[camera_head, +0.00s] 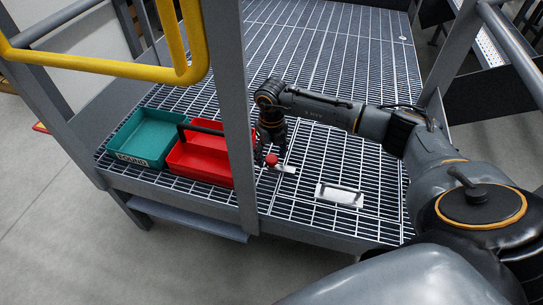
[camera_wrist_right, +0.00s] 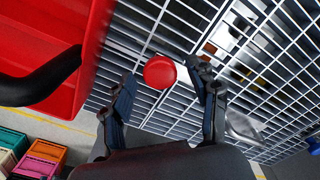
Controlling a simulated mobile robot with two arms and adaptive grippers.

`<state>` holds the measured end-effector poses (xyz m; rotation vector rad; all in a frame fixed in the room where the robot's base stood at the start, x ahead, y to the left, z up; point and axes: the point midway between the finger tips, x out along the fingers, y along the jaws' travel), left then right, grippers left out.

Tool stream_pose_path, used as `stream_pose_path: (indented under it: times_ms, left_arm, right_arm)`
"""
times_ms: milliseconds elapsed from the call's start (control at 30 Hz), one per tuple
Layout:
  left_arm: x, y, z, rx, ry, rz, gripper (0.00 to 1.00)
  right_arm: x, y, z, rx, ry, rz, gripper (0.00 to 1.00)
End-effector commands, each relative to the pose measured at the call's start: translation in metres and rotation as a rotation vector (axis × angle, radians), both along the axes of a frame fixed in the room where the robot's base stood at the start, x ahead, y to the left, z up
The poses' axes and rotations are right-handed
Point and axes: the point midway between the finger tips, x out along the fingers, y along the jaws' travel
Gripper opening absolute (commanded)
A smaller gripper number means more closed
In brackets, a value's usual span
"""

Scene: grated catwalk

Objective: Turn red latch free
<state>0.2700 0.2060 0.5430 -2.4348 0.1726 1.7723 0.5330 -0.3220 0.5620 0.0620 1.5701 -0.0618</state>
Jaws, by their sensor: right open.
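The red latch shows as a small round red knob (camera_head: 271,160) on the grating, beside the grey post and the red tray. A pale metal piece (camera_head: 286,169) lies just right of it. In the right wrist view the red knob (camera_wrist_right: 160,72) sits ahead of and between the two fingers. My right gripper (camera_wrist_right: 165,100) is open, with one finger on each side of the knob's line and no visible contact. My left gripper is not in view.
A red tray (camera_head: 197,162) with a dark handle stands close left of the post (camera_head: 232,110), and a teal crate (camera_head: 145,139) stands left of it. A white-framed plate (camera_head: 340,195) is set in the grating to the right. A yellow rail (camera_head: 100,68) crosses the upper left.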

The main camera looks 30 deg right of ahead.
Motion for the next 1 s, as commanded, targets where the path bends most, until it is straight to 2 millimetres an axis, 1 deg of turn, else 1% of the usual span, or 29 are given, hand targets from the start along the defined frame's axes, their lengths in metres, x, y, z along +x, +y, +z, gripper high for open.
stream_pose_path:
  times_ms: [267, 367, 400, 567, 833, 1000]
  left_arm:
    - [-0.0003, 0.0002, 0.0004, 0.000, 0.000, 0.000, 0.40]
    - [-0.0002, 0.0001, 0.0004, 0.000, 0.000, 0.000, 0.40]
    - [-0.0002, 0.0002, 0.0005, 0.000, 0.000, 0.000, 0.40]
    - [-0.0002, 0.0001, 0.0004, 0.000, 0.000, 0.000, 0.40]
    - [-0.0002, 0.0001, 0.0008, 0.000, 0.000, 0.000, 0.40]
    - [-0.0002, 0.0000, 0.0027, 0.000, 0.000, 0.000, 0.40]
  right_arm:
    - [-0.0001, 0.0000, -0.0016, 0.000, 0.000, 0.000, 0.59]
    - [-0.0002, 0.0001, -0.0015, 0.000, 0.000, 0.000, 0.41]
    - [-0.0001, 0.0001, -0.0015, 0.000, 0.000, 0.000, 0.33]
    - [-0.0001, 0.0001, -0.0014, 0.000, 0.000, 0.000, 0.00]
    - [-0.0009, -0.0011, -0.0012, 0.000, 0.001, 0.005, 0.00]
    - [-0.0052, -0.0079, -0.0008, -0.001, 0.002, 0.036, 0.00]
